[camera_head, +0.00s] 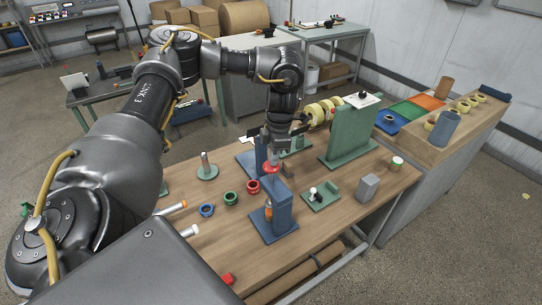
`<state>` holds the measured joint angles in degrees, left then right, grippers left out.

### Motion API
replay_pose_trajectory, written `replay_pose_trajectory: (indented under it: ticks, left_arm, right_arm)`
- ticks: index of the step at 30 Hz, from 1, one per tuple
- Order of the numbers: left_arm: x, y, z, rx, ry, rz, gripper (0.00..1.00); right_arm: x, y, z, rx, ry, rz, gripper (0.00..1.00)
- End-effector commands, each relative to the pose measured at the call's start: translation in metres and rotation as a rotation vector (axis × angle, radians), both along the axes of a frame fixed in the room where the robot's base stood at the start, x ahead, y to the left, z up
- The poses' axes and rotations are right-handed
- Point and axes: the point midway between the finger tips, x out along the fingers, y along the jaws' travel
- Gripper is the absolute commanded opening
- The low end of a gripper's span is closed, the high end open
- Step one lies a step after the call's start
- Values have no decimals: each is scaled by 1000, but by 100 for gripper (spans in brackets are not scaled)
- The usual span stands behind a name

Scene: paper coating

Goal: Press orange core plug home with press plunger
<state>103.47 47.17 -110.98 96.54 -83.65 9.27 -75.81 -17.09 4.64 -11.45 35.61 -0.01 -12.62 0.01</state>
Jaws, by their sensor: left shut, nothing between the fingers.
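A blue press stand (284,208) stands on the wooden workbench, with a red knob (271,169) above it, which looks like the top of the plunger. A small orange piece, likely the orange core plug (268,211), shows low at the left side of the stand and is partly hidden. My left gripper (272,160) is shut and empty, pointing down right over the red knob. I cannot tell whether the fingertips touch the knob. My right gripper is not in view.
Blue (207,210), green (231,198) and red (253,186) rings lie left of the press. A green fixture (321,196) with a white-topped knob and a grey block (368,187) stand to its right. A tall green stand (350,135) rises behind.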

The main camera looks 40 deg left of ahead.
Motion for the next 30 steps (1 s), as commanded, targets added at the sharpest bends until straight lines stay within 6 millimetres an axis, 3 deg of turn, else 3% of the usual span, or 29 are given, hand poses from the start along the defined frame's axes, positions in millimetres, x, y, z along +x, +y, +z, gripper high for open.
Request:
replay_pose_trajectory:
  ticks: [10, 16, 22, 30]
  left_arm:
    - [-1, 0, -47, 0, 3, 1, 0]
    - [1, -1, -40, 0, 2, 0, 0]
    - [20, -14, -30, 0, 1, -1, 0]
    - [25, -17, -31, -1, 0, -1, 0]
  right_arm:
    - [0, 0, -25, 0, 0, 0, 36]
    - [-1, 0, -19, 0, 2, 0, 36]
    - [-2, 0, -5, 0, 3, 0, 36]
    - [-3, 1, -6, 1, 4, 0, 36]
